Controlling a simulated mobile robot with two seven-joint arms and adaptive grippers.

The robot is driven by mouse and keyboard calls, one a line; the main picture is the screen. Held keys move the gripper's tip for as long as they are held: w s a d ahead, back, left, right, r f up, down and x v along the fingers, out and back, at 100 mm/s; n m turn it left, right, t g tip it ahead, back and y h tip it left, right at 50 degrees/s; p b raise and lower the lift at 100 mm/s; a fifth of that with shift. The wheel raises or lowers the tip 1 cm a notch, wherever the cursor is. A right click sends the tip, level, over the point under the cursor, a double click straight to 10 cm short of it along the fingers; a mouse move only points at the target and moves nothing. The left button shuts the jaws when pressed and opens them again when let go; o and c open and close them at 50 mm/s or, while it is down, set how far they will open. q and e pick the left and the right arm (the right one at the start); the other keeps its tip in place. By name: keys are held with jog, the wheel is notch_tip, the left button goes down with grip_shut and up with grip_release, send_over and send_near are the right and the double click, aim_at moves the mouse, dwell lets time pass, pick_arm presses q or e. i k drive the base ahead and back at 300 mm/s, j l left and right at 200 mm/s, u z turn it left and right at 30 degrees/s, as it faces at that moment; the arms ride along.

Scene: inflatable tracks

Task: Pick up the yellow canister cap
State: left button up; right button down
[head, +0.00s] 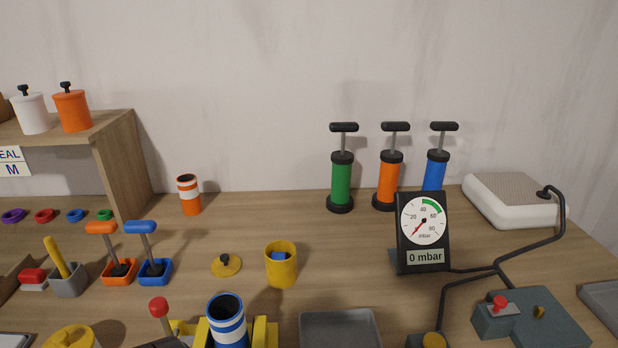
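The yellow canister cap (226,266) is a flat round yellow disc with a black knob on top. It lies on the wooden table, left of the middle. The yellow canister (282,272) stands upright just to its right, apart from it. The canister is uncovered and something blue (278,256) shows inside its mouth. Neither of my grippers shows in the head view.
Orange and blue levers (153,270) stand left of the cap. A blue-and-white striped cylinder (227,326) sits in a yellow holder in front. A grey tray (340,332), a pressure gauge (422,232) and several pumps (341,183) stand to the right.

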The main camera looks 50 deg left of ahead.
aim_at(226, 265)
jog(key=u, duration=1.75)
